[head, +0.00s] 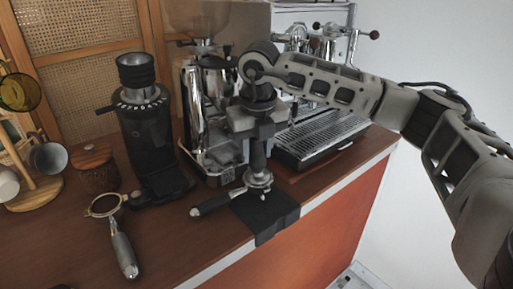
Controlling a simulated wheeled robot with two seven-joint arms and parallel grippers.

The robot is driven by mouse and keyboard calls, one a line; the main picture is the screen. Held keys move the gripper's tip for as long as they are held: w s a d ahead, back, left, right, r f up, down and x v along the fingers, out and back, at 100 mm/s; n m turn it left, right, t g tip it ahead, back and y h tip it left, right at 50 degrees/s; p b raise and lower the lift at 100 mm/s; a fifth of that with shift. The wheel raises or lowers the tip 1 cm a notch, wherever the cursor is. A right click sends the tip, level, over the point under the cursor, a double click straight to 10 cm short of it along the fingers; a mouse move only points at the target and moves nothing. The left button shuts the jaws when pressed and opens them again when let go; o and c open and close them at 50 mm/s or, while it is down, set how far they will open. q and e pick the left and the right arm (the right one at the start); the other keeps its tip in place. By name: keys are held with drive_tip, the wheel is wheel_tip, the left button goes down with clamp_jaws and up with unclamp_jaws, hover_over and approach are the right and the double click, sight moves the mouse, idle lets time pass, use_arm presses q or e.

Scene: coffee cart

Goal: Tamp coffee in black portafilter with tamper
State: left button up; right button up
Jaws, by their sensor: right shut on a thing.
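My right gripper (257,134) comes down from above, at the middle of the head view. It is shut on the tamper (257,158), whose dark, upright handle shows below the fingers. The tamper's lower end is at the basket of the black portafilter (216,202); I cannot tell how deep it sits. This portafilter rests at the counter's front edge with its dark handle pointing left. The coffee in it is hidden. My left gripper is not in view.
A black mat (268,222) hangs over the counter edge beneath the portafilter. A second portafilter (121,246) lies at the left. A black grinder (148,135), a wooden jar (96,172) and a cup rack (38,190) stand behind it. An espresso machine's drip tray (318,140) is at the right.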

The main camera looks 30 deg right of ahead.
drive_tip(key=shift+r+p, duration=0.9)
drive_tip(key=shift+r, duration=0.5)
drive_tip(key=shift+r+p, duration=1.7)
drive_tip(key=shift+r, duration=0.9)
drive_tip(key=shift+f, duration=0.1)
